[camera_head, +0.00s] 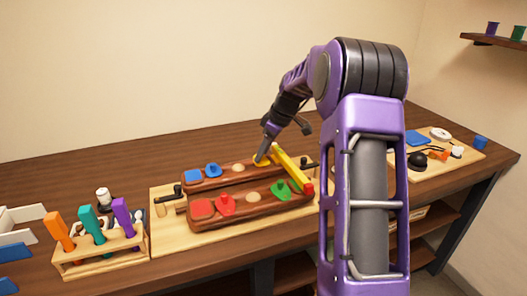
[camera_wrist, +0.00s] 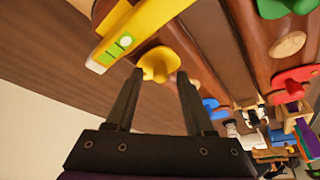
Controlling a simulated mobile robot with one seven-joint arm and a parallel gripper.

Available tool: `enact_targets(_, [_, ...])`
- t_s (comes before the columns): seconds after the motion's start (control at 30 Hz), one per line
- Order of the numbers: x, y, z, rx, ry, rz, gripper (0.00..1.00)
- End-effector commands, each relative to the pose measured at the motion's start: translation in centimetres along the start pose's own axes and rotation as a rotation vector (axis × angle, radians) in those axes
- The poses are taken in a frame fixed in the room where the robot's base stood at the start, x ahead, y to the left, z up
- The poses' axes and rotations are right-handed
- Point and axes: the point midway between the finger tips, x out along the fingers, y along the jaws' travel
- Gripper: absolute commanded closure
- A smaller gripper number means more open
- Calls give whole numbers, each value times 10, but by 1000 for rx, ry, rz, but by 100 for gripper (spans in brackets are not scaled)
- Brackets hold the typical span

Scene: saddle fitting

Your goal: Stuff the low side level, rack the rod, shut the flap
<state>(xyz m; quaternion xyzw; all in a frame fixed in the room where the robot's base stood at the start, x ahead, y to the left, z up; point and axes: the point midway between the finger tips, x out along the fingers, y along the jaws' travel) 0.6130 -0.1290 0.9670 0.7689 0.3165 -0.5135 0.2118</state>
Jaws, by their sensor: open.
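Two brown wooden bars (camera_head: 240,207) lie side by side on a pale board. A yellow bar with a green level vial (camera_wrist: 125,40) lies across them at their right end; it also shows in the head view (camera_head: 290,163). My gripper (camera_wrist: 160,73) is open, its fingertips on either side of a rounded yellow tab (camera_wrist: 158,63) at the rear bar. I cannot tell whether they touch it. In the head view my gripper (camera_head: 263,158) hides part of this tab. Rounded blue (camera_head: 212,170), red (camera_head: 225,204) and green (camera_head: 279,189) tabs sit along the bars. I cannot single out the rod.
A wooden rack (camera_head: 100,255) with orange, teal and purple handles stands at the left. A board (camera_head: 468,160) at the right holds a blue pad, a black item and other small things. A blue cup (camera_head: 480,143) stands beside it. The tabletop behind the bars is clear.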

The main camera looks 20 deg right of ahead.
Motion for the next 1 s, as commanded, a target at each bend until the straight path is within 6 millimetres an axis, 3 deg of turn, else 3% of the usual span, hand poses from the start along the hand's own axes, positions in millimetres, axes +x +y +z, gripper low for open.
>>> enact_targets(0.03, [0, 0, 0, 0, 0, 0, 47])
enact_targets(0.33, [0, 0, 0, 0, 0, -1, 100])
enact_targets(0.73, [0, -1, 0, 15, 0, 6, 100])
enact_targets(1.0, [2, -5, -4, 126, 0, 53, 100])
